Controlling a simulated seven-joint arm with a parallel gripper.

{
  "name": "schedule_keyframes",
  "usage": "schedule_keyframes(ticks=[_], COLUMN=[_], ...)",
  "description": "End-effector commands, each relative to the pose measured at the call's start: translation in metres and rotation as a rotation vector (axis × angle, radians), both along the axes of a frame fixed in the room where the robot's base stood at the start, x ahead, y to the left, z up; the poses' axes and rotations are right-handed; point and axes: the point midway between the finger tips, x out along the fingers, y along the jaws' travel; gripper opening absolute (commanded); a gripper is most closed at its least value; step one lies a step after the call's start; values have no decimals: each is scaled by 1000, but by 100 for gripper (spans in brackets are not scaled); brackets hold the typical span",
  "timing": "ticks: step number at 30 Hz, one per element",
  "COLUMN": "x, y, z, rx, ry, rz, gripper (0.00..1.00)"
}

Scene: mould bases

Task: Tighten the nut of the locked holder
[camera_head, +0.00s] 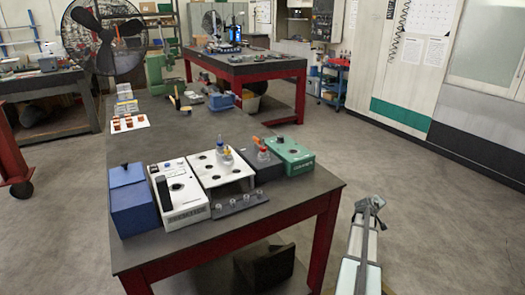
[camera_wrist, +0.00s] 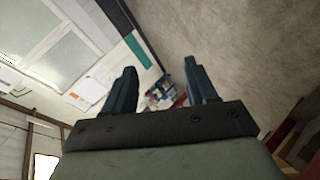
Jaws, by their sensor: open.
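Several mould bases stand in a row at the near end of the dark table: a blue box (camera_head: 132,200), a white unit (camera_head: 186,212) with an upright black block, a white plate with round holes (camera_head: 205,166), a dark grey block (camera_head: 265,170) and a green base (camera_head: 293,158). Small coloured pegs stand on the white plate and grey block. I cannot tell which is the locked holder, and no nut can be made out. My gripper (camera_head: 371,206) is right of the table, apart from everything. In the wrist view, its two fingers (camera_wrist: 162,68) are spread and empty.
A low dark strip with several round knobs (camera_head: 240,205) lies along the table's front edge. Small trays (camera_head: 128,123) and loose tools (camera_head: 180,100) lie farther back. The middle of the tabletop (camera_head: 190,135) is mostly clear. A black fan (camera_head: 103,35) stands behind left.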

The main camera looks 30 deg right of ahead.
Motion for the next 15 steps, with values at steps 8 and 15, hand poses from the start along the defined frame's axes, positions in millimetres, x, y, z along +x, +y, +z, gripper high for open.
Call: schedule_keyframes(ticks=[8,15], x=[52,116], y=[9,67], z=[108,208], rx=[-109,-113], ry=[-292,-689], rz=[80,191], gripper=[57,57])
